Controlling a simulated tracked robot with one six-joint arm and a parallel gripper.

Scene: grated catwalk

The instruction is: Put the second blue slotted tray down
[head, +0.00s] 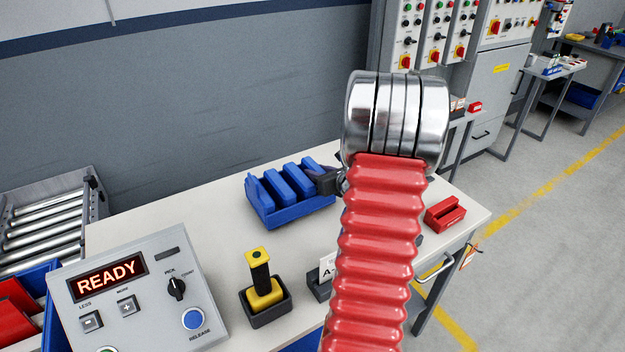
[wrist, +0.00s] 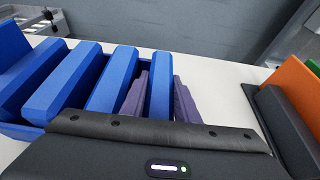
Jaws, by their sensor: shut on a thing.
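The blue slotted tray (head: 292,214) is on or just above the white table in the head view, with several thick upright blue ribs. My gripper (head: 328,181) is at its right end, partly hidden by my arm. In the wrist view, the two dark fingers of my gripper (wrist: 160,92) stand on either side of the tray's end rib (wrist: 159,80) and are shut on it. The tray looks level. Its underside is hidden, so I cannot tell whether it touches the table. I cannot make out a separate other blue tray.
A red slotted block (head: 445,213) lies at the table's right. A yellow-and-black handle in a holder (head: 264,293) and a control box (head: 135,300) reading READY stand in front. A roller conveyor (head: 45,225) is at left. Orange (wrist: 294,72) and black pieces stand right in the wrist view.

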